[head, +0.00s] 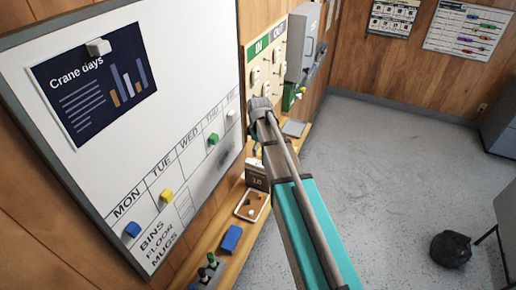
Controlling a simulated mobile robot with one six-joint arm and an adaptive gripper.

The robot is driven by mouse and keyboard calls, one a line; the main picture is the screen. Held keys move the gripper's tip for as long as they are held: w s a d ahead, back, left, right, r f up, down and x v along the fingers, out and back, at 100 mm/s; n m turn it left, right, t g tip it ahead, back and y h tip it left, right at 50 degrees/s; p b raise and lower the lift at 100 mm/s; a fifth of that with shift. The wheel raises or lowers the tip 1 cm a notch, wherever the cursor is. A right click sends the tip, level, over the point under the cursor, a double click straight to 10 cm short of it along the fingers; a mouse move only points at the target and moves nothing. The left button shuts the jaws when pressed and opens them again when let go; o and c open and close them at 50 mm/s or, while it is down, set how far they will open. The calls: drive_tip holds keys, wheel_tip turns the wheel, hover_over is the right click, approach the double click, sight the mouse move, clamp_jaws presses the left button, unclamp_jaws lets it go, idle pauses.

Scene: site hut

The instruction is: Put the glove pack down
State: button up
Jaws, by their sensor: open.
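My gripper (255,149) is at the end of my arm, over the wooden shelf below the whiteboard and the IN/OUT board. Only a small dark part of it shows below the grey wrist. It is open, and I see nothing held in it. I cannot pick out the glove pack for certain. A flat grey item (293,129) lies on the shelf just right of my wrist, and a green item (289,97) stands beyond it. I cannot tell what either is. My arm hides part of the shelf.
Along the wooden shelf (211,240) are a block marked 18 (257,180), a white-rimmed tray (241,213), a blue eraser (231,239) and a marker holder (207,273). The whiteboard (200,60) rises at left.

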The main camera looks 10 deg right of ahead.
drive_tip(key=shift+r, duration=0.3)
idle(0.5)
drive_tip(key=s+m, duration=1)
drive_tip(key=s, duration=1)
drive_tip(key=shift+s+d+m, duration=0.15)
drive_tip(key=shift+d+m, duration=0.05)
drive_tip(key=shift+m, duration=0.2)
drive_tip(key=shift+o, duration=0.2)
